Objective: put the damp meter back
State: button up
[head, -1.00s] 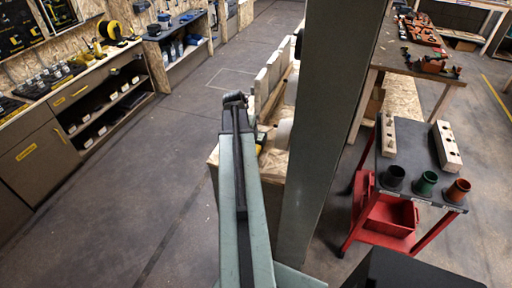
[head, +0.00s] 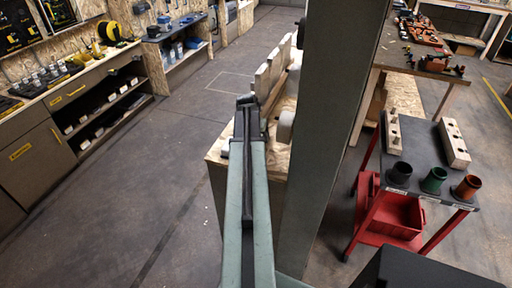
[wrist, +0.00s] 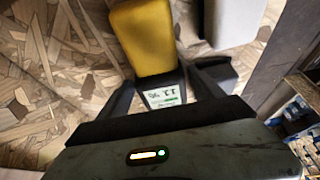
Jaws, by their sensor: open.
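The damp meter (wrist: 142,38) shows in the wrist view with a yellow end and a dark part bearing a small lit display. It is over or on a wood-chip board; I cannot tell whether it touches. My gripper (wrist: 165,88) is open, with its dark fingers on either side of the meter's display part. I cannot tell whether either finger touches it. In the head view my arm reaches over the wood-chip bench, and the meter is hidden behind the arm.
A pale grey rounded object (wrist: 235,20) lies close to the right of the meter. Upright boards (head: 268,75) stand on the bench (head: 215,150). A grey post stands right of my arm. A red trolley (head: 388,218) stands at right. The floor at left is clear.

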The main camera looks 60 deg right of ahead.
jog(key=shift+f, duration=0.1)
jog(key=shift+p, duration=0.3)
jog(key=c, duration=1.4)
